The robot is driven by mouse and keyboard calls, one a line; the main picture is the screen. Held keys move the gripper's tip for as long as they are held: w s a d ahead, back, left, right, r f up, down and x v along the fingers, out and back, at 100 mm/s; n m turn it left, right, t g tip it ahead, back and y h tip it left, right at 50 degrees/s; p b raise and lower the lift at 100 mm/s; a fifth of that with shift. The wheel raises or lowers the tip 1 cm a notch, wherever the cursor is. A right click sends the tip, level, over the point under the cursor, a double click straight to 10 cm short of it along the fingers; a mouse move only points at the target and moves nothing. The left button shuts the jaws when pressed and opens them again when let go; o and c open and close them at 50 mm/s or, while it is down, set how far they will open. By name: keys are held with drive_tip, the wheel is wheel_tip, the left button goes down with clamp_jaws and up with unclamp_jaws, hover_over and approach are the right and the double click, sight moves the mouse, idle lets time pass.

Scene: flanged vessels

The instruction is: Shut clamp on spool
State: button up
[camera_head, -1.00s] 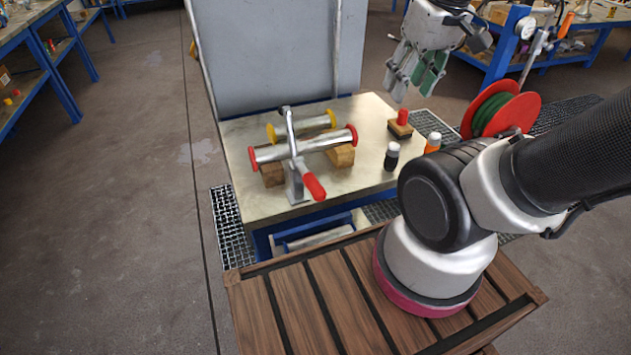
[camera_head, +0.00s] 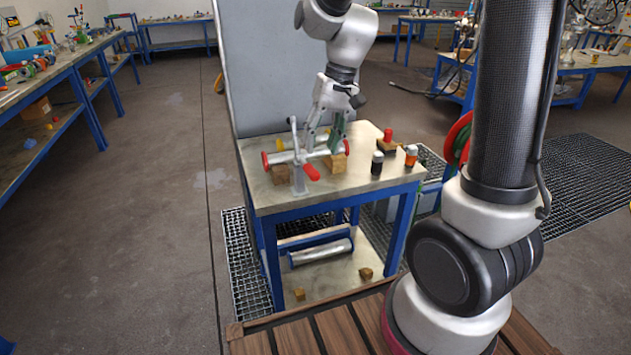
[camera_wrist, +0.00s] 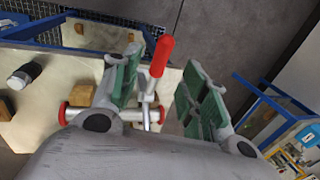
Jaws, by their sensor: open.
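The spool (camera_head: 328,154) is a silver pipe with red end caps, lying across wooden blocks on a small table. In the wrist view its silver body (camera_wrist: 131,115) runs below my fingers. The grey clamp (camera_head: 297,168) stands at the spool's left part, its upright arm raised and its red handle (camera_head: 312,173) slanting down toward the front. My gripper (camera_head: 323,140) is open and empty, over the spool and right of the clamp in the head view. In the wrist view the red handle (camera_wrist: 161,56) shows between the green-padded fingertips (camera_wrist: 160,82); the depth between them is unclear.
A black-and-white bottle (camera_head: 377,164), an orange bottle (camera_head: 411,156) and a red-knobbed stamp (camera_head: 387,141) stand at the table's right. A grey panel (camera_head: 268,80) rises behind.

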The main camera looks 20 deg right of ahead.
sight(313, 168)
drive_tip(key=x, duration=0.7)
drive_tip(key=shift+w+a+f, duration=0.15)
drive_tip(key=shift+a+f, duration=0.05)
drive_tip(key=shift+f, duration=0.1)
clamp_jaws()
